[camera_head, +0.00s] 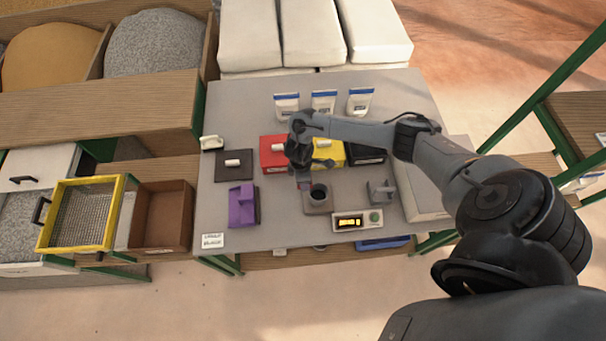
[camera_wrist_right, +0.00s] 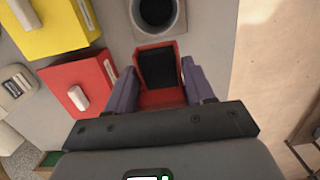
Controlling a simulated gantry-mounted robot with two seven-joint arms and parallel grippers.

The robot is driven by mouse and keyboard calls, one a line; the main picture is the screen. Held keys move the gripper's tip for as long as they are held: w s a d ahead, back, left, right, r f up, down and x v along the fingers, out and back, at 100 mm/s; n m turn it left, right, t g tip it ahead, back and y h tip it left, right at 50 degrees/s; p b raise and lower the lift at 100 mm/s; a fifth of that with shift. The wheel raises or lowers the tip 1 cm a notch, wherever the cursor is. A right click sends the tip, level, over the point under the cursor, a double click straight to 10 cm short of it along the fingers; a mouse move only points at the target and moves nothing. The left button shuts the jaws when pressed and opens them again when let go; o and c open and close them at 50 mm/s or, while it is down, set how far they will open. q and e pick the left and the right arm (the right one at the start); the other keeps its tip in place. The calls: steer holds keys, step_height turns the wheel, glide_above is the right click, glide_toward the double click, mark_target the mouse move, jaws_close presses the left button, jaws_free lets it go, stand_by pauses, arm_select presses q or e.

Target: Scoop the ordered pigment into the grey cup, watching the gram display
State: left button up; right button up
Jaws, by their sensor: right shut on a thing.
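The grey cup (camera_head: 319,193) stands on a small scale plate on the grey table; its dark opening also shows at the top of the wrist view (camera_wrist_right: 158,12). My right gripper (camera_head: 304,178) is above the table, just behind and left of the cup. In the wrist view it is shut on a red scoop (camera_wrist_right: 161,97) with a dark inside; I cannot tell whether that is pigment. The scoop's front edge points toward the cup, apart from it in the picture. The gram display (camera_head: 349,222) is lit amber, too small to read. My left gripper is not in view.
A red box (camera_head: 270,158), a yellow box (camera_head: 331,151) and a black box (camera_head: 366,153) stand in a row behind the cup. A purple block-like object (camera_head: 242,206) is left, a grey one (camera_head: 381,192) right. Three pouches (camera_head: 323,101) stand at the back.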

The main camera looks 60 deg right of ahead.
steer(key=shift+s+d+f+b, duration=0.2)
steer(key=shift+s+f+b, duration=0.05)
steer(key=shift+f+b, duration=0.55)
steer(key=shift+s+d+f+b, duration=0.15)
steer(key=shift+s+f+b, duration=0.05)
steer(key=shift+f+b, duration=0.55)
steer(key=shift+s+d+f+t+b, duration=0.15)
steer(key=shift+s+d+f+b, duration=0.05)
steer(key=shift+f+b, duration=0.25)
steer(key=shift+s+d+f+t+b, duration=0.15)
steer(key=shift+f+b, duration=0.2)
steer(key=shift+b, duration=0.1)
steer(key=shift+s+d+f+t+y+b, duration=0.15)
steer(key=shift+s+d+t+y, duration=0.45)
steer(key=shift+t+y, duration=0.75)
steer(key=shift+s+d+r+t+y+b, duration=0.15)
steer(key=shift+s+d+t+y, duration=0.45)
steer(key=shift+t+y, duration=0.7)
steer(key=shift+s+d+f+t+y+b, duration=0.1)
steer(key=shift+s+d+t+y+b, duration=0.2)
steer(key=shift+s+t+y, duration=0.95)
steer(key=shift+w+d+t, duration=0.1)
steer(key=shift+w+t, duration=0.2)
steer(key=shift+w, duration=0.2)
